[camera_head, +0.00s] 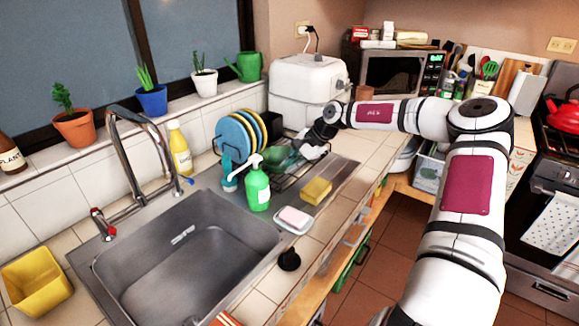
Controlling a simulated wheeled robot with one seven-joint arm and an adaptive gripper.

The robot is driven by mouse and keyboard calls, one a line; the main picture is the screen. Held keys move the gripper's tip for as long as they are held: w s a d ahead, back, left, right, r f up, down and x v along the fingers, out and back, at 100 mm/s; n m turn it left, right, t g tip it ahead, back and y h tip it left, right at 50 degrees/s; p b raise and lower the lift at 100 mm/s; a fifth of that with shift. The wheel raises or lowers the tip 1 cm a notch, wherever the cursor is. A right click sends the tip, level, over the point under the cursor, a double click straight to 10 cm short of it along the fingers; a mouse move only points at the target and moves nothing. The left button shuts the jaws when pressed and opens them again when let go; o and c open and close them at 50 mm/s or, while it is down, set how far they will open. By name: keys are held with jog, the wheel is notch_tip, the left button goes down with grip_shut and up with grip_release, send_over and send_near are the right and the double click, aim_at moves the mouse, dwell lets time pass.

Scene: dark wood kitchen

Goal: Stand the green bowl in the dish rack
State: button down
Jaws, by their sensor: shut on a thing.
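The dish rack (291,178) is a dark wire rack on the counter behind the sink. Several blue and yellow plates (233,138) stand upright at its left. The green bowl (277,158) is at the middle of the rack, tilted, partly hidden behind the soap bottle's pump. My gripper (299,151) reaches in from the right and is shut on the bowl at its right side. The fingertips are small and partly hidden. I cannot tell whether the bowl touches the rack wires.
A green soap bottle (257,187) stands in front of the rack. A yellow sponge (316,190) and a pink soap on a dish (293,218) lie to its right. The sink (185,265) is at front left. A white appliance (305,92) stands behind my gripper.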

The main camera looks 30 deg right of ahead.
jog(key=shift+f, duration=0.2)
jog(key=c, duration=1.8)
grip_release()
jog(key=shift+o, duration=0.2)
